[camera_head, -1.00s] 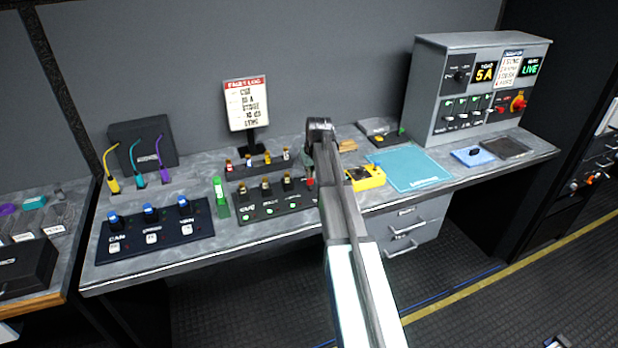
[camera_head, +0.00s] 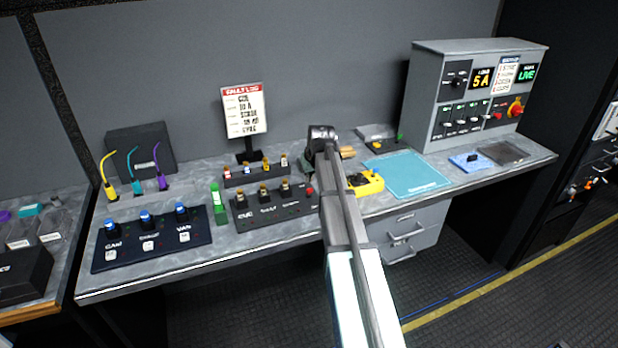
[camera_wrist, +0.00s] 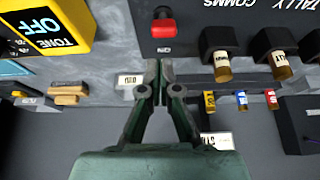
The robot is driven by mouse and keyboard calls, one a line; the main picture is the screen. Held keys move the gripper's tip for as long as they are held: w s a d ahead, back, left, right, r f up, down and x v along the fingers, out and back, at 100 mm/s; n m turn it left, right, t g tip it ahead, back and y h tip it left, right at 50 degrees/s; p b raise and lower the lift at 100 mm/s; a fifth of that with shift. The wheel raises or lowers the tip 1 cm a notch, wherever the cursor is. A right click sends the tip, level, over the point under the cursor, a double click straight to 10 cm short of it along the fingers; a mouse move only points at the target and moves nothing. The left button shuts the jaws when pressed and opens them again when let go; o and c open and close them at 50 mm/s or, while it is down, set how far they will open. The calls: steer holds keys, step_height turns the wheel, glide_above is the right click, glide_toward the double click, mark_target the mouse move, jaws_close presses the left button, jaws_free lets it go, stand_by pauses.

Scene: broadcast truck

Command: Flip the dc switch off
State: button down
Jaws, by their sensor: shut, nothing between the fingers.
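I cannot read any label that marks the dc switch. A grey power cabinet (camera_head: 421,105) at the right back of the desk has a row of small switches (camera_head: 462,121) with green lights above them. It also has a dial (camera_head: 457,81) and a "5 A" display (camera_head: 483,79). My gripper (camera_wrist: 160,66) is shut and empty in the wrist view, pointing over the desk beside a panel with a red button (camera_wrist: 163,22). In the head view my arm covers most of it, at mid-desk and well left of the cabinet.
A yellow tone box (camera_head: 371,182) lies just right of my arm, with a teal mat (camera_head: 408,175) beyond it. A black tally panel (camera_head: 270,209) and a green marker (camera_head: 217,203) lie to the left. A fault log sign (camera_head: 244,110) stands behind.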

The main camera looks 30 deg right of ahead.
mark_target(312, 189)
steer(key=w, duration=0.1)
steer(key=w+r, duration=0.1)
steer(key=w, duration=0.1)
steer(key=w+p, duration=0.1)
steer(key=shift+w+d+r, duration=0.15)
steer(key=shift+w+r, duration=0.05)
steer(key=shift+r, duration=0.1)
steer(key=s+r+b, duration=0.2)
steer(key=s+r, duration=0.5)
steer(key=shift+a+r+b, duration=0.25)
steer(key=shift+b, duration=0.05)
